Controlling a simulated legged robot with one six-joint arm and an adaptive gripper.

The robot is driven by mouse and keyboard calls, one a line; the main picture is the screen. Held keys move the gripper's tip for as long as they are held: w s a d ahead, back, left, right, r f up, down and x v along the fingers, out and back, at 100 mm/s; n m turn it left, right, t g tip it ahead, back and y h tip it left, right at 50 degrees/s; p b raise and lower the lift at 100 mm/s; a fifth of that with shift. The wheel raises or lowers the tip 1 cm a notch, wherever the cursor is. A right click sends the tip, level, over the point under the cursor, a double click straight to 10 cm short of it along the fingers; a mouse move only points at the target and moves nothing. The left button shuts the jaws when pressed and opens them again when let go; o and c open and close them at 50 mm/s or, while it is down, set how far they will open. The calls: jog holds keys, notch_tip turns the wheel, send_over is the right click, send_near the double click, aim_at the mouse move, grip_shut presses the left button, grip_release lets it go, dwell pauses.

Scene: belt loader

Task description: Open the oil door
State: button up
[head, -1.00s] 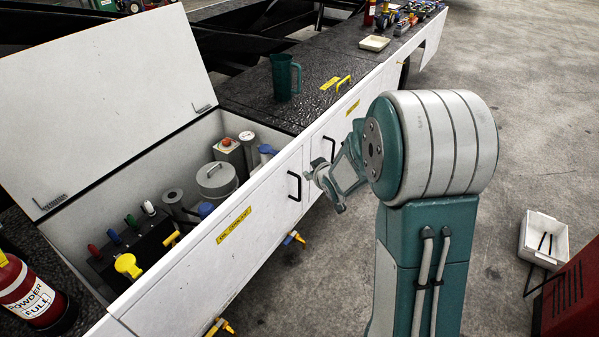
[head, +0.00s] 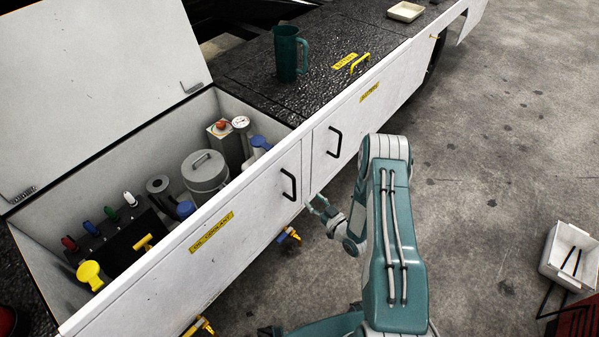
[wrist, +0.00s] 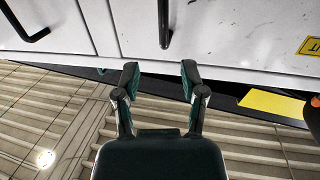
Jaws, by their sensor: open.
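The white oil door (head: 250,225), with a yellow oil-coolant label (head: 212,232), is part of the long cabinet's front and looks shut. Its black bar handle (head: 289,184) is near its right end. My gripper (head: 314,206) is just right of this handle and lower, near the cabinet's lower edge. In the wrist view my gripper (wrist: 160,76) is open and empty, its two fingers apart. A black handle shows just past the fingertips there, apart from them; I cannot tell for certain which door it belongs to.
The battery door with its own black handle (head: 335,141) adjoins on the right. A tap (head: 288,235) sticks out low on the cabinet front. The compartment above stands open under a raised lid (head: 90,90). A green jug (head: 288,54) stands on top.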

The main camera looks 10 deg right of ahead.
aim_at(294, 186)
jog(key=x, duration=1)
jog(key=shift+a+f, duration=0.1)
jog(key=shift+f, duration=0.2)
jog(key=shift+w+a, duration=0.1)
jog(key=shift+a, duration=0.25)
grip_shut()
jog(key=shift+d, duration=0.15)
